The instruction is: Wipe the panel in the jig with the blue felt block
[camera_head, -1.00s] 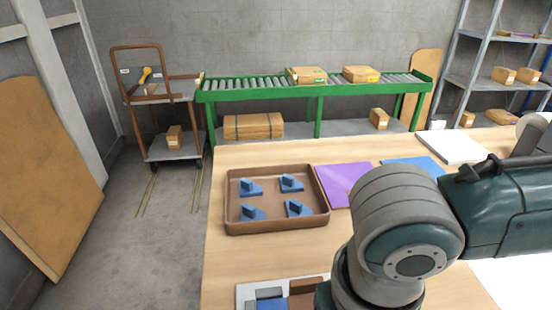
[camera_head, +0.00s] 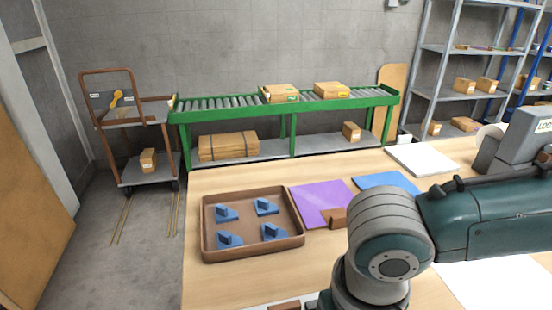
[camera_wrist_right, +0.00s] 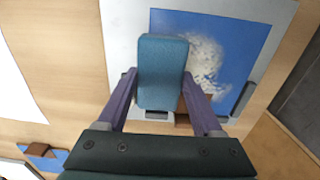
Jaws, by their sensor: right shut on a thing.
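In the right wrist view my right gripper (camera_wrist_right: 161,88) is shut on the blue felt block (camera_wrist_right: 161,62), a rounded teal-blue block held between its two fingers. Beyond the block lies a blue panel (camera_wrist_right: 238,48) with a whitish smudge (camera_wrist_right: 203,58) on it. The panel sits on a white jig base (camera_wrist_right: 122,30). The block overlaps the panel's left part in this view; I cannot tell whether it touches. In the head view my right arm hides the gripper and block, and only a sliver of the jig shows at the bottom edge. My left gripper is in neither view.
A brown tray (camera_head: 208,243) with several blue handled blocks stands on the table's left. Purple (camera_head: 316,198), blue (camera_head: 385,183) and white (camera_head: 424,158) sheets lie behind my arm. Bare table lies before the tray.

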